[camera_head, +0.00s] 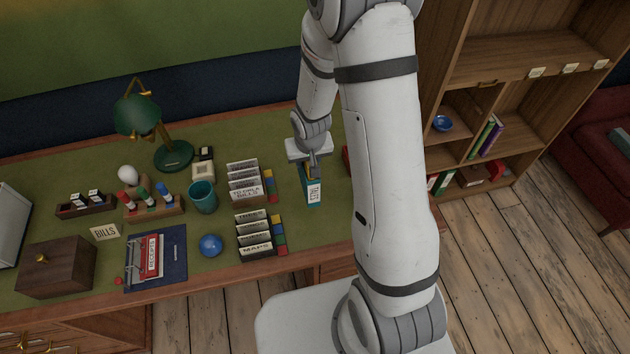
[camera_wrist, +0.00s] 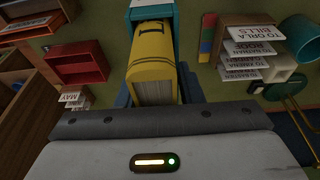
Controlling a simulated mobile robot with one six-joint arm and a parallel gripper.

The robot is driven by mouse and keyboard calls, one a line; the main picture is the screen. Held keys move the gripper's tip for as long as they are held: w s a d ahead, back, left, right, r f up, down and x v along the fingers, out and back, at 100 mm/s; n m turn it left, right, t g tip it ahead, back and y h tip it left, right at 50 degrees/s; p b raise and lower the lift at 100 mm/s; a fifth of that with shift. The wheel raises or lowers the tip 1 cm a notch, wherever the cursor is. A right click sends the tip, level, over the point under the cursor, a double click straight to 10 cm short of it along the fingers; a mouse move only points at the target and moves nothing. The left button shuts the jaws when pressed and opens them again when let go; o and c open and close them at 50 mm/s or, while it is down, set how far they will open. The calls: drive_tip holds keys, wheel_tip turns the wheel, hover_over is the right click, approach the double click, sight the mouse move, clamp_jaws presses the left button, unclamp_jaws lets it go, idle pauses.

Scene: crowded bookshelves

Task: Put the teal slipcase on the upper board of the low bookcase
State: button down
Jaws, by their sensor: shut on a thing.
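The teal slipcase (camera_head: 313,195) is upright above the desk's right part in the head view, with a white label on its visible side. The fingers are partly hidden. I cannot tell whether the slipcase touches the desk. A wooden bookcase (camera_head: 487,82) stands at the right, partly behind my arm; its full height is out of view.
The green-topped desk (camera_head: 230,170) holds card files (camera_head: 245,182), a teal cup (camera_head: 203,196), a green lamp (camera_head: 172,155) and a blue ball (camera_head: 210,245). A red tray (camera_wrist: 75,62) is near the slipcase in the wrist view.

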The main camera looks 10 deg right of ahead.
wheel_tip(320, 180, down, 4)
drive_tip(key=shift+a+f+b, duration=0.1)
drive_tip(key=shift+b, duration=0.3)
drive_tip(key=b+x, duration=0.2)
drive_tip(key=s+b+x, duration=0.1)
drive_tip(key=b+x, duration=0.1)
drive_tip(key=shift+f+b, duration=0.3)
drive_tip(key=shift+f, duration=0.2)
drive_tip(key=shift+r, duration=0.1)
drive_tip(key=c, duration=1.5)
unclamp_jaws()
drive_tip(key=shift+f, duration=0.2)
drive_tip(key=o, duration=0.5)
drive_tip(key=shift+r, duration=0.1)
